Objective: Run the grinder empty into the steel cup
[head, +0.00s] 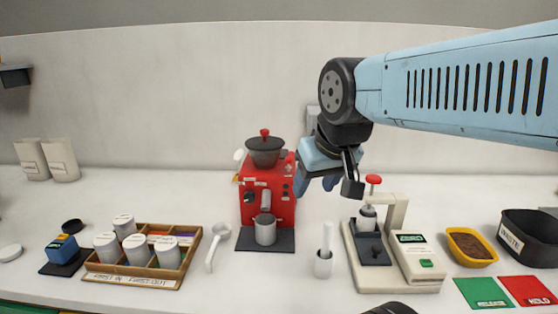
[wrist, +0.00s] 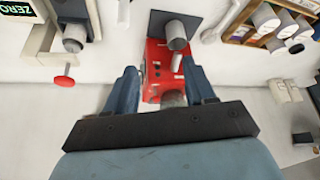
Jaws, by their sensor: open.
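The red grinder (head: 280,205) stands at the middle of the counter, with a dark lidded hopper (head: 266,154) and red knob on top. The steel cup (head: 265,229) stands upright under its spout on the dark base plate (head: 248,241). In the wrist view the grinder (wrist: 154,90) and steel cup (wrist: 176,33) appear upside down. My gripper (head: 315,184) is open and empty, beside the grinder's upper right. In the wrist view its fingers (wrist: 160,68) appear on either side of the grinder's body; I cannot tell whether they touch it. The hopper is mostly hidden there.

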